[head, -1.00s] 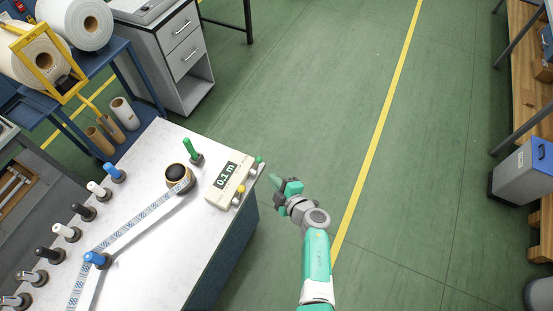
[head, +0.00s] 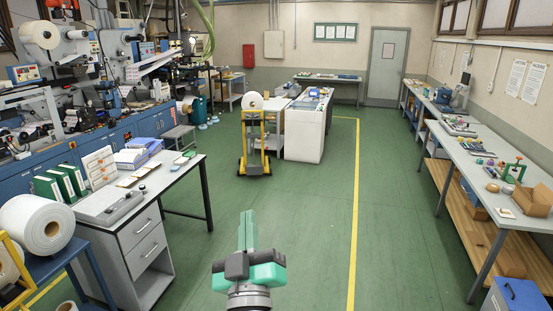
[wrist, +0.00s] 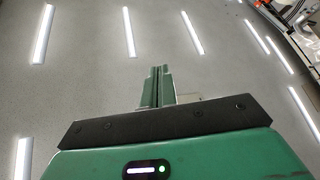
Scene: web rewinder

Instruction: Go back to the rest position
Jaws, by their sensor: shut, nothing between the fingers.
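My gripper (head: 246,232) shows at the bottom middle of the head view, pointing up and away, with its two green fingers together and nothing between them. It is in the air over the green floor, apart from every table. In the wrist view the shut fingers (wrist: 158,86) stand against the grey ceiling with its bright strip lights.
A grey desk (head: 130,222) with drawers stands to the left, beside a large white roll (head: 38,224). A yellow-framed trolley (head: 255,142) stands further ahead. A long workbench (head: 495,165) runs along the right. The green floor around the yellow line (head: 354,215) is clear.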

